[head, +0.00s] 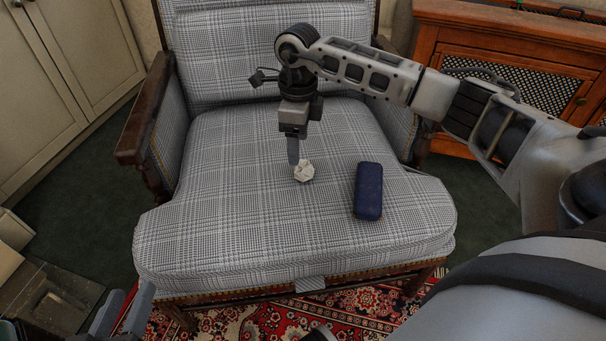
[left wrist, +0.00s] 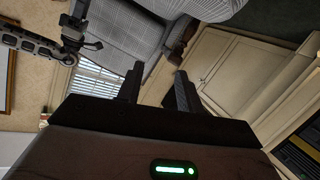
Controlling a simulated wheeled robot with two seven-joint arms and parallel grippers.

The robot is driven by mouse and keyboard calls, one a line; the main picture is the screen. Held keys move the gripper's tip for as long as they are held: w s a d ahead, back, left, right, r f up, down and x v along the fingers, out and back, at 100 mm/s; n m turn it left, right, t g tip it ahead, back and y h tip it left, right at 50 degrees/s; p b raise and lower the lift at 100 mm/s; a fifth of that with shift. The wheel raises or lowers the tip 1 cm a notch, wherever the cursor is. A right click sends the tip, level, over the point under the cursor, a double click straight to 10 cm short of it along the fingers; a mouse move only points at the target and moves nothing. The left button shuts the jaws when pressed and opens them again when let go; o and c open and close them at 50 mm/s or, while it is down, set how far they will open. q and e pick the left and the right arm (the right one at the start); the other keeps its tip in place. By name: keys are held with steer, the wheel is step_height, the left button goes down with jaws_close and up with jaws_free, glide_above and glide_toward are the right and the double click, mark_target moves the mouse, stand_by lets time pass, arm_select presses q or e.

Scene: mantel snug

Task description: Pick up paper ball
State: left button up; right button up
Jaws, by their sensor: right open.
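The paper ball (head: 304,172) is a small crumpled white lump on the seat of the checked armchair (head: 230,220), near the seat's middle. My right gripper (head: 294,158) points down onto the seat right at the ball, its visible finger overlapping the ball's upper left edge. It is open; the other finger is hidden from this side, and I cannot tell whether it touches the ball. My left gripper (head: 122,312) is low at the left of the head view, away from the chair seat. In the left wrist view its two fingers (left wrist: 158,90) stand apart with nothing between them.
A dark blue case (head: 368,191) lies on the seat to the right of the ball. The chair has wooden arms (head: 145,110) on both sides. A wooden cabinet (head: 500,50) stands behind right, and cream cupboards (head: 50,70) stand at left. The seat's left half is clear.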

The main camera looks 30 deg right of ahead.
mark_target(301, 162)
step_height(301, 162, down, 2)
steer(key=shift+f, duration=0.1)
steer(key=f, duration=0.1)
steer(key=f+b, duration=0.1)
steer(key=f, duration=0.1)
steer(key=f+b, duration=0.1)
steer(key=shift+s+d+f, duration=0.15)
steer(key=shift+d, duration=0.15)
steer(key=shift+f+b, duration=0.3)
steer(key=shift+f, duration=0.05)
arm_select(q)
steer(key=shift+w+d+r+n+t+h, duration=0.2)
steer(key=shift+d+r+n+t+h, duration=0.25)
steer(key=shift+r+h, duration=0.2)
arm_select(e)
steer(key=c, duration=1.1)
